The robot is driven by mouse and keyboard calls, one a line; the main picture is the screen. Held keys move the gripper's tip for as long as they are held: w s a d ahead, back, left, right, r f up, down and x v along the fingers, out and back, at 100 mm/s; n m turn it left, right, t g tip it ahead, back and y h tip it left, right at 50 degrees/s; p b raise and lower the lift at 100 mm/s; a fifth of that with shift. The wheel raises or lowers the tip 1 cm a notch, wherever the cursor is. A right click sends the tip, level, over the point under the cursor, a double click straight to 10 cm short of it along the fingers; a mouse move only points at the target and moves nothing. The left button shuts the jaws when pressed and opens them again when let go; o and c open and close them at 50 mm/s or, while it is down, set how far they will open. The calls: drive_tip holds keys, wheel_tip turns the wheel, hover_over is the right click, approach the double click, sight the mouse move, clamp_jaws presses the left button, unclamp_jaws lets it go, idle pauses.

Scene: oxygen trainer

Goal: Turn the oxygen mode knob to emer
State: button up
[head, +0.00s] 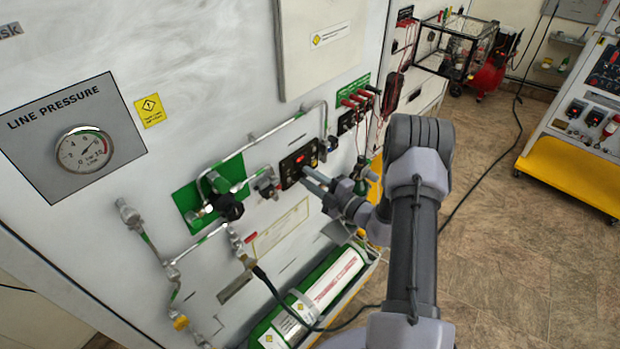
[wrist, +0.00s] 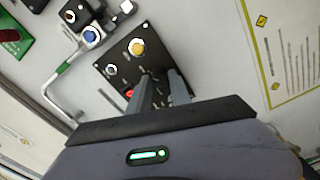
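A dark control panel (head: 299,161) is on the white wall, with a red lit element. In the wrist view the panel (wrist: 118,52) carries a yellow round knob (wrist: 137,47), a pale round knob (wrist: 111,69) and a red element (wrist: 129,93). Its labels are too small to read, so I cannot tell which control is the oxygen mode knob. My gripper (head: 311,179) reaches the panel's lower right in the head view. In the wrist view my gripper (wrist: 162,74) has its two fingers apart at the panel's edge area. Nothing is seen held; contact at the tips cannot be told.
Pipes and a black valve knob (head: 229,207) on a green plate (head: 187,203) are left of the panel. A line pressure gauge (head: 85,149) is further left. A green and white cylinder (head: 330,282) lies below. Red connectors (head: 357,98) sit upper right.

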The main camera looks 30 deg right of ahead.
drive_tip(key=shift+o, duration=1.3)
drive_tip(key=b+v, duration=0.1)
drive_tip(key=v, duration=1.6)
drive_tip(key=shift+s, duration=0.2)
